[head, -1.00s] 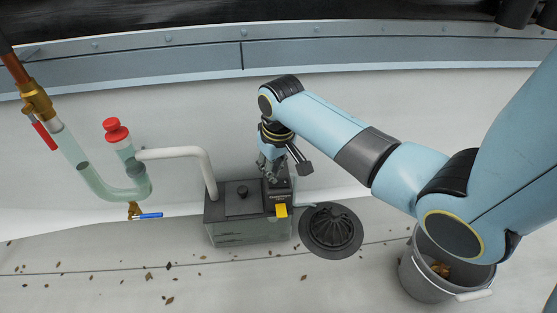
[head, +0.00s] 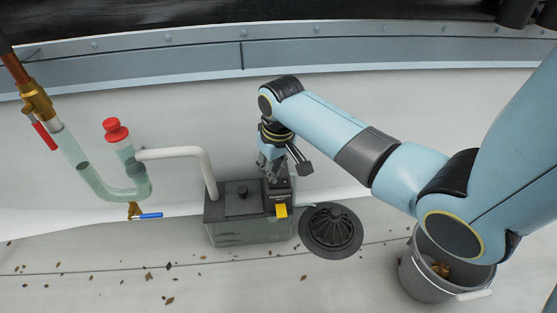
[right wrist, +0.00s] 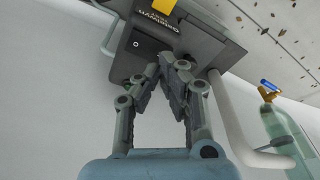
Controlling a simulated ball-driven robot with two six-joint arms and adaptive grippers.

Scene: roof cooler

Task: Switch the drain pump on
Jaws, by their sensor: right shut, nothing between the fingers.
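The drain pump (head: 225,208) is a dark-lidded box with a clear tank on the roof floor. A raised black switch housing with lettering and a yellow tag (head: 281,211) sits at its right end. My right gripper (head: 272,180) is at the top of this housing, its fingers together and empty. In the right wrist view the fingertips (right wrist: 172,62) meet at the housing (right wrist: 150,42), beside a small round mark; they hide part of its face. I cannot tell the switch's position or whether the tips touch it. My left gripper is not in view.
A white pipe (head: 180,152) runs from the pump to a clear U-shaped trap (head: 110,190) with a red cap (head: 115,130) and a blue-handled valve (head: 150,215). A black domed drain (head: 331,229) and a grey bucket (head: 430,285) stand to the right. Leaves lie scattered in front.

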